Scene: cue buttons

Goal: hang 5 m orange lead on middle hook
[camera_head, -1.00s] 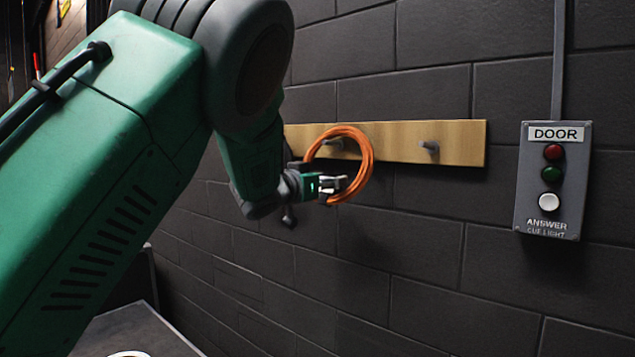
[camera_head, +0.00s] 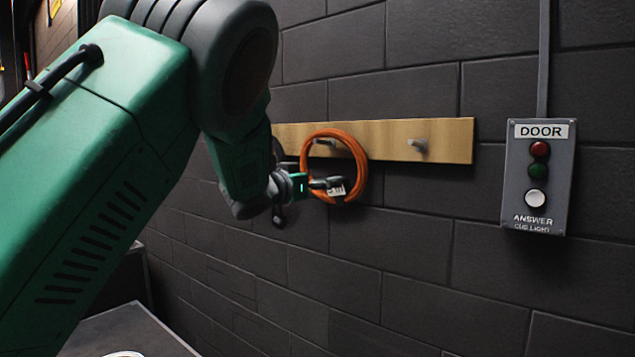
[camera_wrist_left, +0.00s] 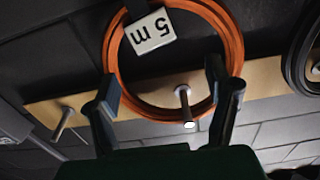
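The orange lead (camera_head: 362,165) is a coiled ring against the wooden hook board, around the middle hook (camera_head: 325,143). In the left wrist view, the orange coil (camera_wrist_left: 235,45) encircles the middle hook (camera_wrist_left: 183,98), whose tip crosses the coil's edge. The coil's white "5 m" tag (camera_wrist_left: 151,31) appears upside down there; in the head view the tag (camera_head: 336,191) is low on the coil. My left gripper (camera_head: 330,184) is at the coil's lower part. In the wrist view the left gripper (camera_wrist_left: 165,92) has its fingers wide apart, with the coil showing between them.
The wooden board (camera_head: 450,140) has a bare right hook (camera_head: 418,146). A black coil (camera_wrist_left: 300,50) hangs at the wrist view's right edge. A grey DOOR cue box (camera_head: 538,178) is on the wall to the right. A dark tabletop (camera_head: 130,330) is at lower left.

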